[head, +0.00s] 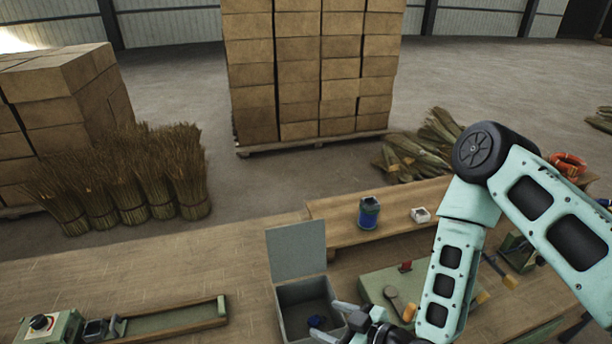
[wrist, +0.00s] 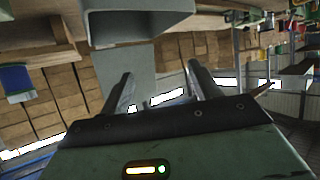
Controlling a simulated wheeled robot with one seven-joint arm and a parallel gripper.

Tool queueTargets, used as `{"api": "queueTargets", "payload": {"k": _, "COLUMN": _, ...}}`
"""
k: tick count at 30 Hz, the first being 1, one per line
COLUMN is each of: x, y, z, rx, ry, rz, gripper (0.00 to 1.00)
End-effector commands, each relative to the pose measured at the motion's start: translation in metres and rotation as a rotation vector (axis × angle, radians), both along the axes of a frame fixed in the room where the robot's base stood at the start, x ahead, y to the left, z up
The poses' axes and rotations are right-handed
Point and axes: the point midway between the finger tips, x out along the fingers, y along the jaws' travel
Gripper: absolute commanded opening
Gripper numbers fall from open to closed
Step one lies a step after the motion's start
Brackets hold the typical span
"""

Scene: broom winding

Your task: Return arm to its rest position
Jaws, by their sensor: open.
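My arm reaches in from the right side of the head view, its pale green links bent over the workbench. The box (wrist: 135,28) shows above the fingers there. A small dark blue item (head: 317,321) lies inside the box.
A blue can (head: 368,213) and a small white box (head: 420,215) stand on the raised shelf. A green machine plate (head: 385,285) lies under my arm. A control box (head: 50,327) is at lower left. Broom bundles (head: 130,185) and stacked cartons (head: 310,70) stand beyond the bench.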

Motion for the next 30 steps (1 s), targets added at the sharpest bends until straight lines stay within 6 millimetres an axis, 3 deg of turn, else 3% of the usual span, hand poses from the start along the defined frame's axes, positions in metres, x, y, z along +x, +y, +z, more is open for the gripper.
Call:
{"api": "queueTargets", "payload": {"k": 8, "x": 0.01, "y": 0.008, "z": 0.005, "rx": -0.225, "ry": 0.167, "rz": 0.149, "gripper": 0.63}}
{"api": "queueTargets", "payload": {"k": 17, "x": -0.006, "y": -0.011, "z": 0.038, "rx": -0.468, "ry": 0.374, "rz": 0.132, "gripper": 0.63}}
{"api": "queueTargets", "payload": {"k": 23, "x": -0.036, "y": -0.033, "z": 0.07, "rx": -0.596, "ry": 0.515, "rz": 0.048, "gripper": 0.63}}
{"api": "queueTargets", "payload": {"k": 30, "x": -0.093, "y": -0.063, "z": 0.11, "rx": -0.698, "ry": 0.685, "rz": -0.086, "gripper": 0.63}}
